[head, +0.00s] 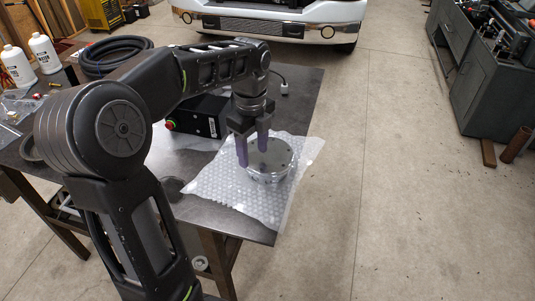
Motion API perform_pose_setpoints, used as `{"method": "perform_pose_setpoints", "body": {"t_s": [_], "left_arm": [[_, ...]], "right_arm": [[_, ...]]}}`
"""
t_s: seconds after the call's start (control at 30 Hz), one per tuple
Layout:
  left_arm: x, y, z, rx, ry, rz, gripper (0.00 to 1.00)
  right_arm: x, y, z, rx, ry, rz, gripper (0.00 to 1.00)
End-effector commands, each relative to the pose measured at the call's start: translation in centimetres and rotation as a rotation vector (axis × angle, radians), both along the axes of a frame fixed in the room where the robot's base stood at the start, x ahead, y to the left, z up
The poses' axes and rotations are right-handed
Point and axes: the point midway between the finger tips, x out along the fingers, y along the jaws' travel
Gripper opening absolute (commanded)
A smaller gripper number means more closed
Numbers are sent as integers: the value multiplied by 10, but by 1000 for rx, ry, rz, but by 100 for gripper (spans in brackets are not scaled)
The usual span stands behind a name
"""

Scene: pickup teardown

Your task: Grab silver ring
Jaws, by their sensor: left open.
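A round silver piece (278,158), likely the silver ring, lies on a sheet of bubble wrap (212,190) near the table's right corner. Its top looks like a flat disc; I cannot make out a clear hole. My left gripper (253,151) points down over the left side of the silver piece. Its two purple-tipped fingers are apart, with nothing visibly held between them. The fingers cover part of the piece's left edge, and I cannot tell whether they touch it. My right gripper is not in view.
The dark table (300,85) also holds a black box with a red button (205,120), a coiled black hose (112,55) and white bottles (44,52). A white pickup (270,22) stands behind. A grey workbench (480,85) is at right. Floor between is clear.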

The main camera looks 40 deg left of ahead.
Motion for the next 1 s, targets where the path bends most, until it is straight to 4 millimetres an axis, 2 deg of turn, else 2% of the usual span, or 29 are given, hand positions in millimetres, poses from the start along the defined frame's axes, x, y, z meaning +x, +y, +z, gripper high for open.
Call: {"method": "perform_pose_setpoints", "body": {"t_s": [0.13, 0.27, 0.87, 1.0], "left_arm": [[-1, 0, -22, 0, 3, 1, 52], [0, 0, -33, 0, 2, 0, 52], [0, 0, -34, 0, 0, 1, 52], [0, 0, -34, 0, 0, 1, 41]], "right_arm": [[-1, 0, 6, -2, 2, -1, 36], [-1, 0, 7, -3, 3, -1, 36], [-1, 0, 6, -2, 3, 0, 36], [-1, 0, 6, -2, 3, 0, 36]]}}
